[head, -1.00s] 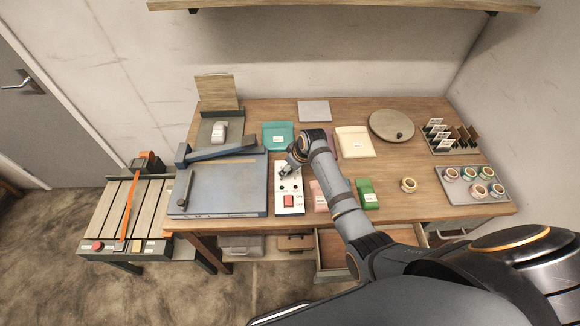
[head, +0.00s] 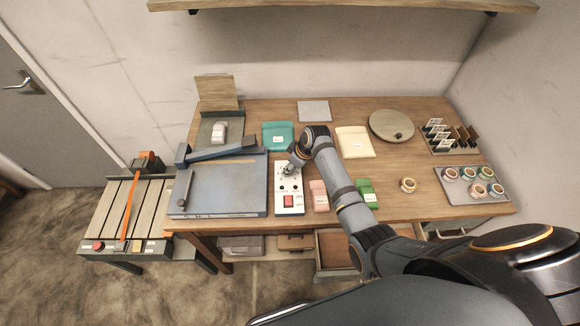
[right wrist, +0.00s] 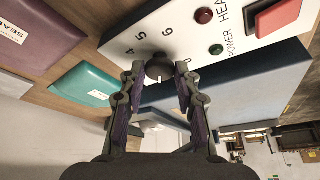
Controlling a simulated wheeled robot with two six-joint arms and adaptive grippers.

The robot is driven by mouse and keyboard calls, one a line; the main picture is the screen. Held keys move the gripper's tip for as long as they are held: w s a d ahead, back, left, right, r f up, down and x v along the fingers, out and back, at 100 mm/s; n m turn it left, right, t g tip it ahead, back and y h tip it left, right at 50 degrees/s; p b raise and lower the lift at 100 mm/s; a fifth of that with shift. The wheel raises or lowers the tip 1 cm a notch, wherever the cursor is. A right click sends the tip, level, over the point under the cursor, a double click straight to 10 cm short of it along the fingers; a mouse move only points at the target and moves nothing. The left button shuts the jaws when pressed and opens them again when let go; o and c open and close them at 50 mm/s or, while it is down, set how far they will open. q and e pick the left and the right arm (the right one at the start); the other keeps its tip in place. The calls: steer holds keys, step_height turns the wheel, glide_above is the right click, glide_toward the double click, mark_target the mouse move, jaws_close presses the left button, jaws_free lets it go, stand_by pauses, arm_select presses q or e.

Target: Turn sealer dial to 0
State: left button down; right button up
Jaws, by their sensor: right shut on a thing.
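The sealer's white control panel (head: 290,200) is at the right side of the blue sealer (head: 225,186), with a red switch. In the right wrist view the panel (right wrist: 185,35) shows printed numbers, a red light, a green light and a dark round dial (right wrist: 159,68). A pale mark shows on the dial's near side. My right gripper (right wrist: 158,78) is shut on the dial, one finger on each side; it also shows in the head view (head: 289,170), above the panel's far end. The dial is hidden in the head view. My left gripper is not in view.
A teal packet (head: 277,136), a pink packet (head: 319,196) and a green packet (head: 365,192) lie near the panel. A round turntable (head: 391,126) and a tray of tape rolls (head: 451,196) are to the right. An open drawer (head: 336,250) is below the table.

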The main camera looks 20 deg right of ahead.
steer(key=shift+w+d+n+g, duration=0.1)
steer(key=shift+n+g, duration=0.2)
steer(key=shift+n, duration=0.6)
steer(key=shift+n+g+y+b, duration=0.35)
steer(key=shift+n+g+y, duration=0.05)
steer(key=shift+n, duration=0.6)
steer(key=n+b, duration=0.1)
steer(key=n+g+b, duration=0.1)
steer(key=n, duration=0.1)
steer(key=shift+w+f+n+y, duration=0.15)
steer(key=shift+w+n+y, duration=0.05)
steer(key=shift+n+y, duration=0.1)
steer(key=n+g+b, duration=0.2)
steer(key=n+b, duration=0.1)
steer(key=n, duration=0.1)
steer(key=shift+w+b, duration=0.2)
steer(key=shift+b, duration=0.2)
steer(key=shift+w+n+g+b, duration=0.1)
steer(key=shift+n+g+b, duration=0.6)
steer(key=shift+n+b, duration=1.25)
steer(key=shift+n+p, duration=0.3)
steer(key=shift+n, duration=0.05)
steer(key=shift+r, duration=0.2)
steer(key=o, duration=1.1)
steer(key=shift+o, duration=0.2)
steer(key=shift+r, duration=0.1)
